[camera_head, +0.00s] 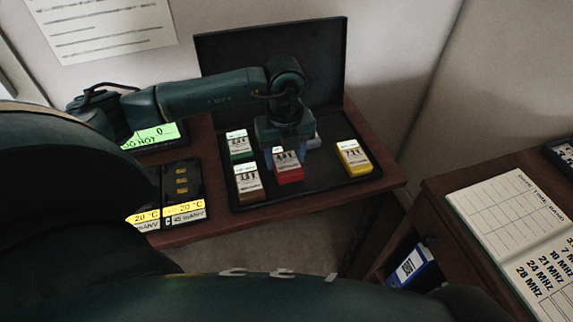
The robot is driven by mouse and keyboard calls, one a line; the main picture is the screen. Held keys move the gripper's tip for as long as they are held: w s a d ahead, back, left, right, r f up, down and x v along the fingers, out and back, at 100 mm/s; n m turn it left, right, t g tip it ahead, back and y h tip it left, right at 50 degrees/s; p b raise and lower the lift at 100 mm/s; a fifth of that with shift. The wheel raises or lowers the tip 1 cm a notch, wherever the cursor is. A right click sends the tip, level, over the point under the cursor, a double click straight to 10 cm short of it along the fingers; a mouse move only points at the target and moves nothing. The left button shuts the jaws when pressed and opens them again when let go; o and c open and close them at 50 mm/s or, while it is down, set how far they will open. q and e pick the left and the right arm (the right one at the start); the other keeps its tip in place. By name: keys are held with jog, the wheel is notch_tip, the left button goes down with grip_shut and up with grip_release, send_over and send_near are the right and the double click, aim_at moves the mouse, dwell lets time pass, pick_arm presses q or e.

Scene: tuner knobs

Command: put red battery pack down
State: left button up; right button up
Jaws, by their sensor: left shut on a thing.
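The red battery pack (289,173) is at the middle of the black tray (331,188), with a white label on its top. My left gripper (285,152) points down from above and is shut on the red pack. The fingers and the arm hide part of the pack's back side. I cannot tell whether the pack's underside touches the tray floor. My right gripper is not in view.
In the tray, a green pack (239,147) and a brown pack (249,184) stand left of the red one. A yellow pack (353,159) stands to the right. The tray's raised lid (325,60) is behind. A black charger (181,188) sits left.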

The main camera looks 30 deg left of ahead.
aim_at(285, 168)
pick_arm(q)
jog(key=shift+f, duration=2)
jog(key=shift+f, duration=0.1)
jog(key=shift+f, duration=0.15)
jog(key=o, duration=1)
jog(key=shift+o, duration=0.2)
